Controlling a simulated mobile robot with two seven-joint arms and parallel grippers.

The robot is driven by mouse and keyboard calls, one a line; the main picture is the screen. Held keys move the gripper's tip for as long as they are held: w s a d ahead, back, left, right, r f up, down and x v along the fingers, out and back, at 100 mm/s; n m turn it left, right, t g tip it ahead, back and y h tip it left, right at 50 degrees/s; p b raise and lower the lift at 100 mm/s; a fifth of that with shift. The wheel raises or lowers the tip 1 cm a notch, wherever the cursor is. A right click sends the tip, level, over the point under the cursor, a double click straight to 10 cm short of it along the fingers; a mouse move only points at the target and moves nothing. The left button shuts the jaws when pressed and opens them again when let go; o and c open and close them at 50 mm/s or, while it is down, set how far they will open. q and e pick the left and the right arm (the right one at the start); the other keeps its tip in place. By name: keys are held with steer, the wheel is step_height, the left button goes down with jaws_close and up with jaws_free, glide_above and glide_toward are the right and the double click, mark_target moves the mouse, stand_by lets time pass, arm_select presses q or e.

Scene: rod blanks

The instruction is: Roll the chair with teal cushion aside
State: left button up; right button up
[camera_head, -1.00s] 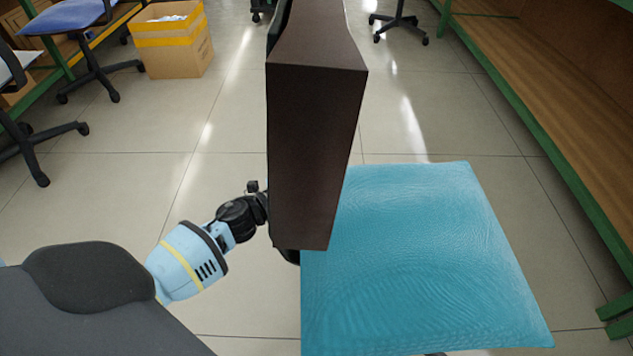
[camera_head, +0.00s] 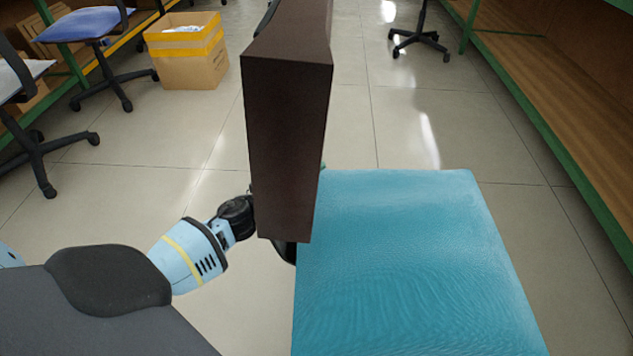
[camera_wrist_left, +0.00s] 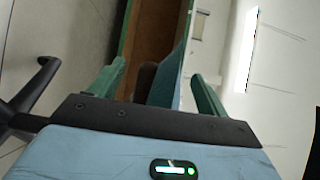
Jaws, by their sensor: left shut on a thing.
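The chair with the teal cushion stands right in front of me in the head view. Its teal seat (camera_head: 400,260) fills the lower right, and its dark brown backrest (camera_head: 285,140) rises at the seat's left side. My left arm reaches in from the lower left, and its gripper is mostly hidden behind the backrest. In the left wrist view, the green fingers of my left gripper (camera_wrist_left: 157,85) are on either side of a teal and brown part of the chair (camera_wrist_left: 170,78), and the gripper is shut on it. My right gripper is not in view.
A cardboard box (camera_head: 190,62) with yellow tape and a blue-seated chair (camera_head: 85,25) stand at the back left. Another chair's base (camera_head: 420,42) is at the back right. A green-framed wooden shelf (camera_head: 560,100) runs along the right. Tiled floor is clear between them.

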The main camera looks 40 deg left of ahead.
arm_select(q)
steer(key=shift+w+a, duration=0.1)
steer(key=shift+a, duration=0.05)
steer(key=o, duration=2.1)
steer(key=shift+c, duration=0.2)
